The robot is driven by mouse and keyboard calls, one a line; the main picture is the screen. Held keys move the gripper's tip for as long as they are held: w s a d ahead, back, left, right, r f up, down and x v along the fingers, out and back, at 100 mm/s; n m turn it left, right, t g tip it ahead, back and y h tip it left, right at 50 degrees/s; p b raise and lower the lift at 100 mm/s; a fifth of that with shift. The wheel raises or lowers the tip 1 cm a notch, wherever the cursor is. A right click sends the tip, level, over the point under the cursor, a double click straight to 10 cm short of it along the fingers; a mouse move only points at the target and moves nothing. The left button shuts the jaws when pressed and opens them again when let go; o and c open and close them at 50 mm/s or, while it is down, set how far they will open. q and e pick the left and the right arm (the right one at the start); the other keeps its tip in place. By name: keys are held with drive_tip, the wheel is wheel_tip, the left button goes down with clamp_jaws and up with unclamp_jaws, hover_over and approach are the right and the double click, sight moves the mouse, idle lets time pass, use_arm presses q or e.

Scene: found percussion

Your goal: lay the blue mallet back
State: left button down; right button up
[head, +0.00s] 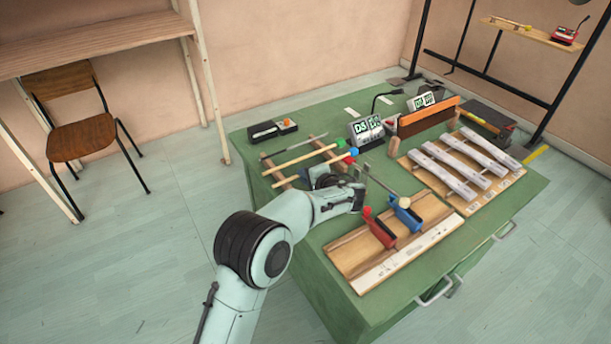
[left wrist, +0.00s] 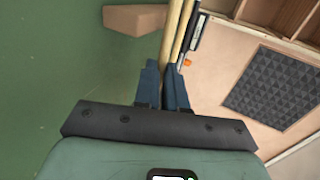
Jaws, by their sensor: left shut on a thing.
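The blue mallet's blue head (head: 348,160) shows in the head view at the near right end of the stick rack (head: 275,168). My left gripper (head: 322,176) is low over the near side of this rack, and the arm hides most of the mallet's stick. In the left wrist view the gripper (left wrist: 163,88) is shut on a thin tan stick (left wrist: 170,40), which I take to be the blue mallet's handle. Whether the stick touches the rack is hidden. A red head (head: 354,152) is right beside the blue one. My right gripper is not in view.
Another stick with a green end (head: 305,153) lies across the rack. A wooden board with a red and a blue clamp-like piece (head: 405,215) is close to the right of the gripper. Metal bars on a board (head: 470,160) stand further right. The green table (head: 325,285) is clear at the front.

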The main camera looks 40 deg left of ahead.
use_arm(q)
drive_tip(key=shift+f+b, duration=0.3)
drive_tip(key=shift+b, duration=0.05)
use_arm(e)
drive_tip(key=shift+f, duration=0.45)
use_arm(q)
drive_tip(key=c, duration=1.1)
unclamp_jaws()
drive_tip(key=shift+s+d+r, duration=0.1)
drive_tip(key=shift+d+r, duration=0.2)
drive_tip(key=shift+d, duration=0.2)
drive_tip(key=p+v, duration=0.1)
drive_tip(key=v, duration=1.1)
drive_tip(key=shift+s+d+p, duration=0.1)
drive_tip(key=shift+d+p, duration=0.05)
drive_tip(key=shift+p, duration=0.25)
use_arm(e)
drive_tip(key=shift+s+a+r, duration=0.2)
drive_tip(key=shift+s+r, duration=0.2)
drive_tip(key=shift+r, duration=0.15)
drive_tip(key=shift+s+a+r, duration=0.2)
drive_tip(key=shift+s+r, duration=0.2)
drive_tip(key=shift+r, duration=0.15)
